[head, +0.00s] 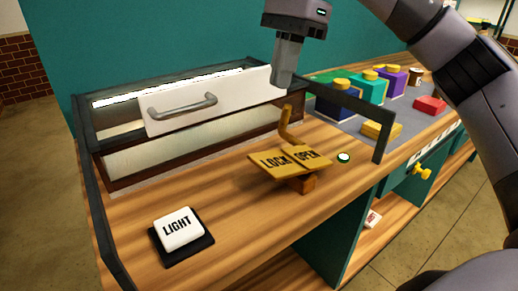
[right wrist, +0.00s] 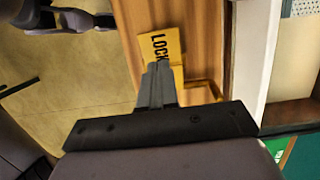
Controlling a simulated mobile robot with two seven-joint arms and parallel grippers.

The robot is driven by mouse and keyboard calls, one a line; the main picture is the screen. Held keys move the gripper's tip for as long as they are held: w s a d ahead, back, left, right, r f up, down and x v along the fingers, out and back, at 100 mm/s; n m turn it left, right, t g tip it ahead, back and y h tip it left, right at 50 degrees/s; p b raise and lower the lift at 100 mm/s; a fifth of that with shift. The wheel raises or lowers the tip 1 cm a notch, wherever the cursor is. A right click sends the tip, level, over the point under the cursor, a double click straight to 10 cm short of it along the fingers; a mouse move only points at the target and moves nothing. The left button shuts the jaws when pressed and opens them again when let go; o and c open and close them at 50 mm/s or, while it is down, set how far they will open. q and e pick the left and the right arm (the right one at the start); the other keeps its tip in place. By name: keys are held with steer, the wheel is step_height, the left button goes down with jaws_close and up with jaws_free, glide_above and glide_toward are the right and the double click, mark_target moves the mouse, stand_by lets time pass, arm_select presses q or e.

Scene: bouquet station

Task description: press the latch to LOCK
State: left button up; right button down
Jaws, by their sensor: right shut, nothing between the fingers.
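The latch is a yellow rocker on the wooden counter, with a LOCK plate (head: 269,163) on the left and an OPEN plate (head: 313,157) on the right. A curved yellow hook (head: 287,128) rises behind the plates. I cannot tell which plate sits lower. My right gripper (head: 283,80) is shut and empty, above and behind the latch, by the white drawer front. In the right wrist view its closed fingers (right wrist: 155,82) overlap the lower part of the LOCK plate (right wrist: 161,22); the gap to it is unclear.
A glass-sided case with a white handled front (head: 215,100) stands behind the latch. A LIGHT button (head: 178,228) is front left. Coloured blocks (head: 368,88) stand further right.

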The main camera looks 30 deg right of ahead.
arm_select(q)
steer(key=shift+s, duration=0.25)
arm_select(e)
steer(key=shift+s, duration=0.1)
steer(key=b, duration=0.1)
glide_toward(260, 164)
steer(key=x, duration=0.6)
steer(key=shift+f, duration=0.45)
arm_select(q)
steer(key=shift+w+f, duration=0.15)
steer(key=shift+f, duration=0.35)
steer(key=shift+d, duration=0.2)
arm_select(e)
steer(key=shift+a, duration=0.15)
